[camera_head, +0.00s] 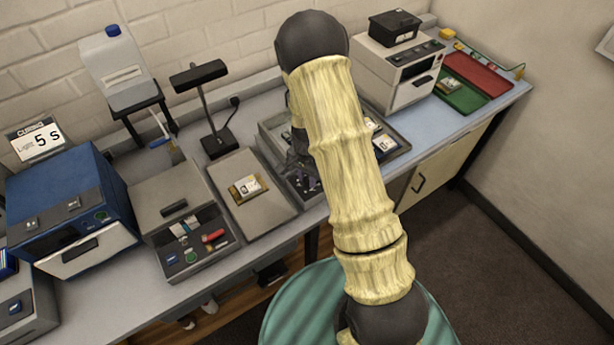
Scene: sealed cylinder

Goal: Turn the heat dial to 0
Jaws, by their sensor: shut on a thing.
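I cannot tell which control is the heat dial; no dial marking is readable. Small dark knobs show on the white box (384,83) at the back right. The grey unit (161,197) at the left has a panel with small coloured controls (186,243). The blue box (62,190) has a few small controls on its front. My gripper (299,150) shows only as a dark part left of my pale arm, over the dark tray at mid bench. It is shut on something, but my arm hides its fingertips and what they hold.
A flat grey plate (226,203) with a small card lies left of the tray (397,151). A black lamp stand (221,143) and a bottle on a stand (116,66) stand behind. Green (462,98) and red (479,72) mats lie at the right. A wall closes the right side.

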